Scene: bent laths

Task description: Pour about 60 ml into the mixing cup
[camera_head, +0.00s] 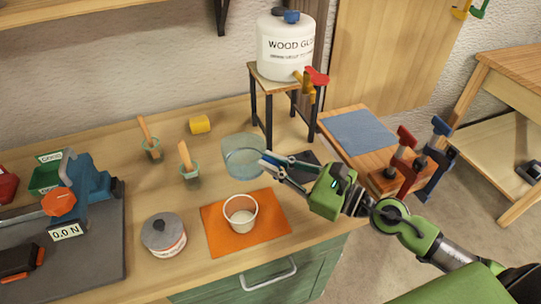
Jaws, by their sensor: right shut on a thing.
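My right gripper (268,163) is shut on a clear bluish cup (241,153), gripping its right side. The cup is behind the orange mat (273,224); I cannot tell how far above the table it is, or how much it holds. A white cup (240,217), which looks like the mixing cup, stands upright on the mat with something pale low inside. The white wood glue jug (284,58) stands on a small raised stand (270,73), with a red-handled tap (317,76) at its front. My left gripper is not in view.
A lidded tin (163,236) stands left of the mat. A blue device reading 0.0 N (92,183) is at left. Red and blue clamps (400,162) stand on a board at right.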

